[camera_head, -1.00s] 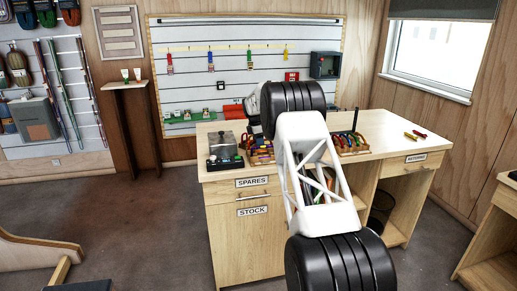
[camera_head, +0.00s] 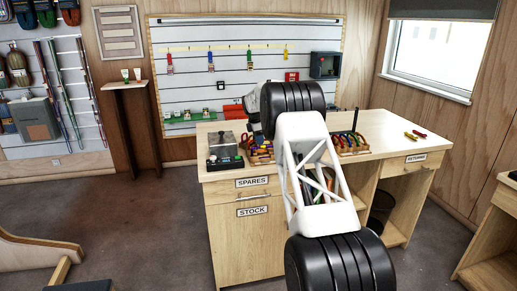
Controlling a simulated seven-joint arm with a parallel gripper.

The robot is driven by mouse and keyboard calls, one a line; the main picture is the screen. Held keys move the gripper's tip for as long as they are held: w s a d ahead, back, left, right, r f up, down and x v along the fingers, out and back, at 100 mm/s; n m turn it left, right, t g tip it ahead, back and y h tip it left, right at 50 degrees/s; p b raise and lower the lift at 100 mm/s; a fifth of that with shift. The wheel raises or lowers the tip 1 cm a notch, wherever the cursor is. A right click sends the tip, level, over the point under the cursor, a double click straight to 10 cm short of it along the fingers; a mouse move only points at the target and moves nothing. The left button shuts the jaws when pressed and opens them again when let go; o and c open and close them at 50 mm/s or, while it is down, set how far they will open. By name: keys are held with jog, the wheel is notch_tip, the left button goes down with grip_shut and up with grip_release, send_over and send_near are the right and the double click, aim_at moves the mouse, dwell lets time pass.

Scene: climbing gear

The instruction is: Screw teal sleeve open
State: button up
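I cannot make out a teal sleeve for certain. Small hanging pieces of gear, one red (camera_head: 170,63), one blue (camera_head: 211,61), one green (camera_head: 249,60) and one yellow (camera_head: 286,51), hang in a row on the wall board; their sleeves are too small to tell. My white and black arm crosses the middle of the view, over the workbench. Its far part reaches behind a black joint toward the board. My gripper's fingers do not show, being hidden behind the arm.
The workbench (camera_head: 395,150) carries a tray of colourful gear (camera_head: 350,141), partly behind my arm, a grey box-like device (camera_head: 222,145) at its left and loose pieces (camera_head: 416,134) at its right. A dark bin (camera_head: 381,208) stands under it.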

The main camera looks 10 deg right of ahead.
jog(key=shift+r, duration=0.9)
jog(key=shift+s, duration=0.1)
jog(key=shift+s, duration=0.6)
jog(key=shift+f, duration=0.2)
jog(key=shift+a+f, duration=0.1)
jog(key=shift+f, duration=1.1)
jog(key=shift+w, duration=0.7)
dwell(0.4)
jog(key=shift+r, duration=0.4)
jog(key=shift+s, duration=0.75)
